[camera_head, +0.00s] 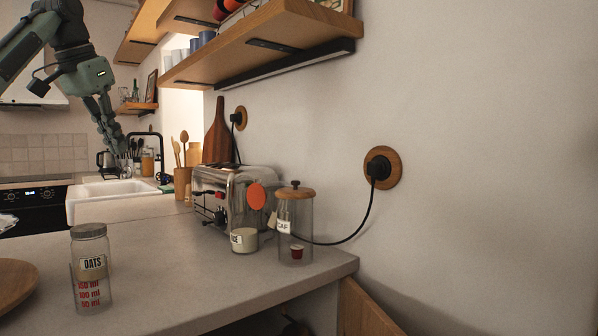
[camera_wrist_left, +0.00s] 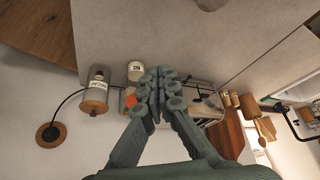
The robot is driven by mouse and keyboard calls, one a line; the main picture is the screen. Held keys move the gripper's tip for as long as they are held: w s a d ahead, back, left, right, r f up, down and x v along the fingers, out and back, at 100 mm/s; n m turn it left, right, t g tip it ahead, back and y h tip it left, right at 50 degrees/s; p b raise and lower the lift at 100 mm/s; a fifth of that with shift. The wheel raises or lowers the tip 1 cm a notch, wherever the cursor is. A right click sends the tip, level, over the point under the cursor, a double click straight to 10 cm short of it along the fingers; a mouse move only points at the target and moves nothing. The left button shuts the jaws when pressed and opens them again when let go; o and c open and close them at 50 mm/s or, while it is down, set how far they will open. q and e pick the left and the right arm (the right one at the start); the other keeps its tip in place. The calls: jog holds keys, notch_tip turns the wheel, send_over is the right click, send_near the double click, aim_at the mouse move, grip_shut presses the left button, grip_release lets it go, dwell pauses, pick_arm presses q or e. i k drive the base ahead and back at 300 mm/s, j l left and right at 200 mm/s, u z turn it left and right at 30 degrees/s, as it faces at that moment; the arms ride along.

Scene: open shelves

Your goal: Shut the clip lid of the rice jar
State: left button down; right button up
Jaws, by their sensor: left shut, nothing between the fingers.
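The rice jar (camera_head: 244,239) is a short glass jar with a pale fill and a partly readable label, on the counter in front of the toaster. Its round orange lid (camera_head: 256,196) appears to stand open, raised above the jar's mouth. The jar also shows in the left wrist view (camera_wrist_left: 135,67), with part of the orange lid (camera_wrist_left: 130,98) below it, beside my fingers. My left gripper (camera_head: 121,150) is shut and empty, raised in the air left of the jar and apart from it. Its closed fingers fill the middle of the left wrist view (camera_wrist_left: 159,76). My right gripper is out of view.
A tall wooden-lidded jar (camera_head: 295,228) stands close to the rice jar's right, near the counter's edge. A chrome toaster (camera_head: 235,190) stands behind it. An oats jar (camera_head: 91,270) stands at front left. A wooden shelf (camera_head: 265,45) hangs above. Counter between is clear.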

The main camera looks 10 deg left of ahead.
aim_at(256, 196)
jog(key=i+j+z, duration=0.2)
jog(key=z, duration=0.15)
jog(key=i+j+z, duration=0.35)
jog(key=k+l, duration=0.1)
